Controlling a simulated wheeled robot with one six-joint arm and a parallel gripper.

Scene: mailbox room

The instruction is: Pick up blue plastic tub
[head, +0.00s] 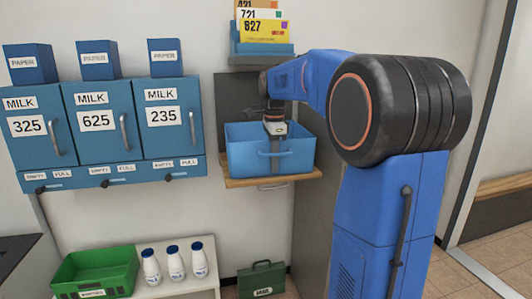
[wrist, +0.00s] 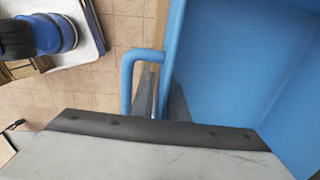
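The blue plastic tub (head: 247,163) sits on a small wooden shelf (head: 232,184) against the wall in the head view. A blue handle stands out from its front wall. My gripper (head: 275,128) points down at the tub's front rim, near the handle. In the wrist view the tub's wall and inside (wrist: 225,65) fill the right side, and its handle (wrist: 128,80) loops out to the left. Dark finger parts of my gripper (wrist: 164,100) show close to the rim beside the handle. Most of the fingers are hidden by the gripper body, so their grip is unclear.
Blue mailboxes (head: 105,120) hang left of the tub. A blue rack (head: 262,48) with numbered cards is above it. Below are a green crate (head: 115,265), white bottles (head: 176,265) and a green case (head: 261,281). Tiled floor (head: 490,265) is open at right.

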